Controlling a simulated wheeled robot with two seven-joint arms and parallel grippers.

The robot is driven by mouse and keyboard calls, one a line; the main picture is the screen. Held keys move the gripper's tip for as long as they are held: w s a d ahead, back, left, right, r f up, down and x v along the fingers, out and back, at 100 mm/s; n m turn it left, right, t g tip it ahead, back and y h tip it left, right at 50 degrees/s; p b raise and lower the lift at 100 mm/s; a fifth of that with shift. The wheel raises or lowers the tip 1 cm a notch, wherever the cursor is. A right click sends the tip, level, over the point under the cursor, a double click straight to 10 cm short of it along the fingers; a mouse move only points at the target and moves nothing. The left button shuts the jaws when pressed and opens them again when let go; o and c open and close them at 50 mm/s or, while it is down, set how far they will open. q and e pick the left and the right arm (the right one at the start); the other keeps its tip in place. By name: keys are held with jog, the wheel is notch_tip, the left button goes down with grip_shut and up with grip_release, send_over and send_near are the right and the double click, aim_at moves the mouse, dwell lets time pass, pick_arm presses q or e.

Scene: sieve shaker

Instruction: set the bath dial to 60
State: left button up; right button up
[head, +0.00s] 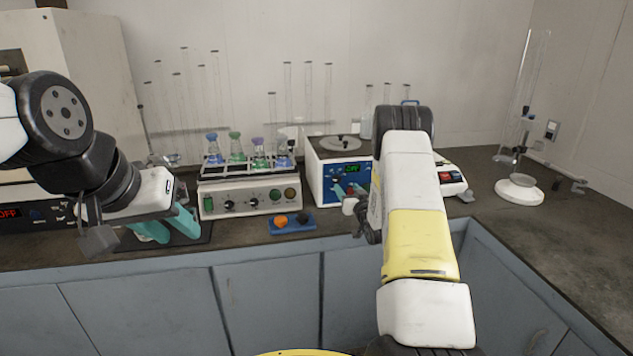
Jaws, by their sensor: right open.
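A white box with a blue front panel, seemingly the bath (313,170), stands on the counter right of centre. It has a round lid on top and a small green-lit display (351,169). My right gripper (347,192) is in front of this panel, its teal fingers apart. The fingers and my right arm cover much of the panel, and I cannot make out the dial or its setting. My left gripper (176,233) hangs over the counter at the left, far from the bath, with its teal fingers spread and nothing visible between them.
A blue tray (293,222) with orange and dark round pieces lies in front. A device with a red display (10,213) stands far left. A glass column on a white base (519,190) stands right.

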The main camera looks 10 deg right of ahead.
aim_at(338, 180)
jog(key=w, duration=0.2)
jog(key=w+a, duration=0.1)
jog(key=w, duration=0.4)
jog(key=shift+w+a+f, duration=0.25)
jog(key=shift+w+f, duration=0.15)
jog(key=shift+c, duration=0.2)
grip_shut()
